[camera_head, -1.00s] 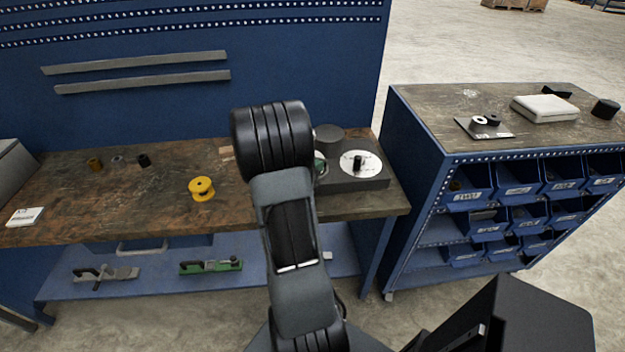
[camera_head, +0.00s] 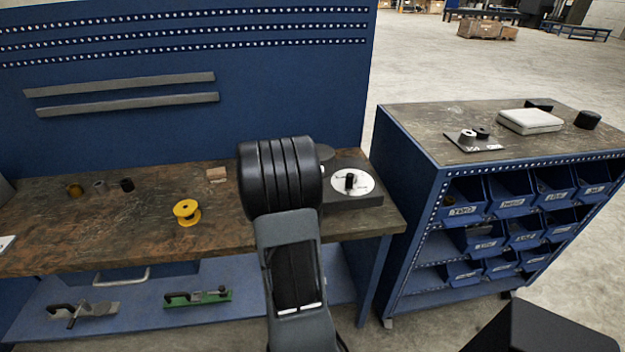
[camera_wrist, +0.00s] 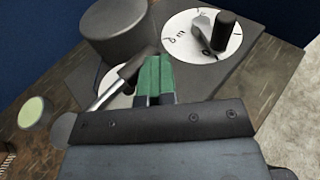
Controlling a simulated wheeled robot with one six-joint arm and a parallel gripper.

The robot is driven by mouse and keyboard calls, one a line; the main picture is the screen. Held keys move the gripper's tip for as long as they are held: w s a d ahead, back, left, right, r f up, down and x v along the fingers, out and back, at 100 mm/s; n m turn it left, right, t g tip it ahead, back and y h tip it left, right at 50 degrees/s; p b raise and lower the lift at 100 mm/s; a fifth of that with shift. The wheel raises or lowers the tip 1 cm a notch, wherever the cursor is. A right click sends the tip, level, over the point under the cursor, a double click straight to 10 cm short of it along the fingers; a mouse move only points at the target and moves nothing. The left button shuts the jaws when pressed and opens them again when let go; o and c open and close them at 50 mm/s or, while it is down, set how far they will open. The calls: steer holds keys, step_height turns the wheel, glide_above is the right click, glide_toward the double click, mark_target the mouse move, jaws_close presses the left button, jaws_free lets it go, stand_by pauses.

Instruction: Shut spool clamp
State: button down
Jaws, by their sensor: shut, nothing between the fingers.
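A dark box-shaped fixture (camera_head: 368,201) sits at the right end of the bench, with a white marked dial (camera_head: 339,190) and black knob (camera_head: 350,181) on top. In the wrist view the dial (camera_wrist: 179,45) and knob (camera_wrist: 224,30) are at the upper right, a dark cylinder (camera_wrist: 112,30) at the upper left. A lever with a silver rod (camera_wrist: 104,96) and dark grip slants beside my gripper (camera_wrist: 155,62). My gripper's green fingers are shut and empty, close to the lever grip; I cannot tell if they touch. Which part is the spool clamp is unclear.
A yellow spool (camera_head: 187,212) stands mid-bench, with several small cylinders further left. A blue bin cabinet (camera_head: 408,190) stands close to the right of the bench.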

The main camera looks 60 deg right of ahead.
steer(key=shift+r, duration=0.15)
stand_by(0.3)
steer(key=s+a+r+b, duration=0.2)
steer(key=s+a+b, duration=0.2)
steer(key=s+a, duration=0.5)
steer(key=shift+s+a+r, duration=0.15)
steer(key=shift+s+a, duration=0.05)
steer(key=shift+a, duration=0.3)
stand_by(0.4)
